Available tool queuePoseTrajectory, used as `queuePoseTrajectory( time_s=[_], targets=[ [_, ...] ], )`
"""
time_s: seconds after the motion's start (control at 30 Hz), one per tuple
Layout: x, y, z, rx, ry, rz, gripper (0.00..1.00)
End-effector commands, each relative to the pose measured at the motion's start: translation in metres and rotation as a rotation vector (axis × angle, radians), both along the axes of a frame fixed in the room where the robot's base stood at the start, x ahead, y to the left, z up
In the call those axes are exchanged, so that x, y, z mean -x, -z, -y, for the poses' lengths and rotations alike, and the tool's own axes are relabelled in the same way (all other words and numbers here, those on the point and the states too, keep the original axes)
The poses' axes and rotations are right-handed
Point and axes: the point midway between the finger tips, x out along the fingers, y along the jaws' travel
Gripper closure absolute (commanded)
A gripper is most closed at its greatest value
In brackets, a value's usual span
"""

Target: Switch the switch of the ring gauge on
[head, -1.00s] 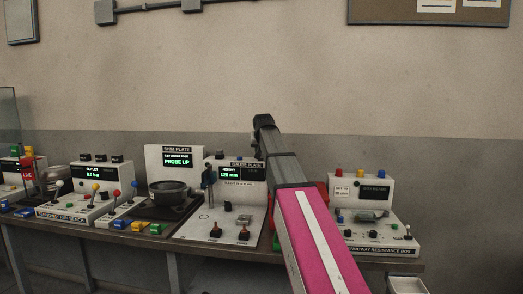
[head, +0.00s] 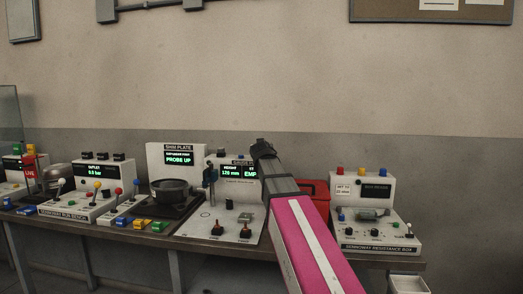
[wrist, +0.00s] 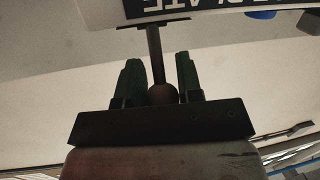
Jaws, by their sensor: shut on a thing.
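In the wrist view my gripper (wrist: 158,64) has its two green fingers either side of a dark lever (wrist: 154,45) with a round knob (wrist: 162,94). The jaws are shut on this lever's knob end. The lever's far end meets a white panel with an upside-down sign (wrist: 225,8) ending in "PLATE".
A red case (head: 316,189) is behind my arm. The resistance box (head: 392,234) stands at the right. Colored blocks (head: 141,224) lie along the front edge.

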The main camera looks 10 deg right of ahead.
Motion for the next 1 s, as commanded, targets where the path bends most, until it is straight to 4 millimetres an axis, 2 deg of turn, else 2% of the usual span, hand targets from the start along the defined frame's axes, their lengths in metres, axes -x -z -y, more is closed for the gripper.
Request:
queuePoseTrajectory(
  time_s=[0.47, 0.5, 0.57, 0.87, 1.0],
  targets=[
    [0.0012, 0.001, -0.0002, 0.005, 0.0, 0.016, 1.0],
    [0.0011, 0.0011, -0.0003, 0.005, 0.0, 0.016, 0.63],
    [0.0011, 0.0011, -0.0003, 0.005, 0.0, 0.016, 0.44],
    [0.0013, 0.0007, -0.0002, 0.005, 0.0, 0.016, 0.42],
    [0.0073, 0.0, -0.0011, 0.005, 0.0, 0.016, 0.42]
  ],
)
